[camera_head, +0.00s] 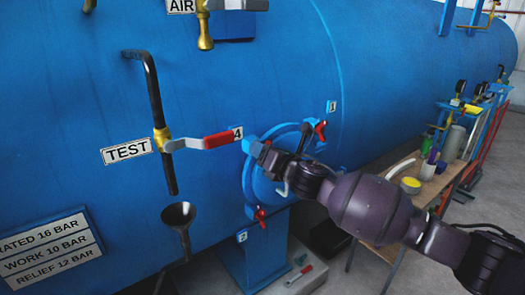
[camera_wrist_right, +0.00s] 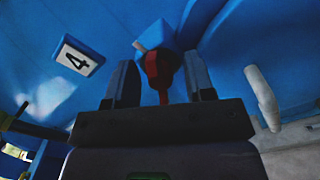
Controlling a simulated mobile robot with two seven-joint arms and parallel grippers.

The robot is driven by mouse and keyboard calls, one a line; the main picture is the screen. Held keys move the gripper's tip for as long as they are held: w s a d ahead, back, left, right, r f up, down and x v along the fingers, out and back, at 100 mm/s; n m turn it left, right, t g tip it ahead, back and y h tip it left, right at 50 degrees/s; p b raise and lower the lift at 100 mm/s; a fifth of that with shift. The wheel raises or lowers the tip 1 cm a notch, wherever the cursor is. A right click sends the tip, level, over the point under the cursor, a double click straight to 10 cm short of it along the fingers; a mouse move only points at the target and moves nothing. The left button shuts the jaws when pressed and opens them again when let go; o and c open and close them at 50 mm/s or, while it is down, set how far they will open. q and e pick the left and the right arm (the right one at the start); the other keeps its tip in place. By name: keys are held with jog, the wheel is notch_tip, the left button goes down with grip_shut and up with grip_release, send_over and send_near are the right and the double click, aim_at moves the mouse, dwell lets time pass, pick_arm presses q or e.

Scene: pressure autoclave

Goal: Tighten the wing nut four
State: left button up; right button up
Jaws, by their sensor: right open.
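A red wing nut (camera_wrist_right: 158,68) shows in the right wrist view beside the plate marked 4 (camera_wrist_right: 79,56). It sits between the two dark fingers of my right gripper (camera_wrist_right: 161,82), which are open, with one finger on each side. I cannot tell whether either finger touches it. In the head view my right gripper (camera_head: 275,160) is at the upper left rim of the round blue hatch (camera_head: 258,186), near the 4 plate (camera_head: 238,133), and hides this wing nut. My left gripper is not in view.
Other red wing nuts sit at the hatch's upper right (camera_head: 320,130) and bottom (camera_head: 260,216). A red-handled valve lever (camera_head: 218,140) projects close to the left of the gripper. A black funnel (camera_head: 178,214) stands lower left. A table (camera_head: 437,187) with bottles stands right.

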jog(key=shift+w+a, duration=0.2)
jog(key=shift+w, duration=0.05)
grip_shut()
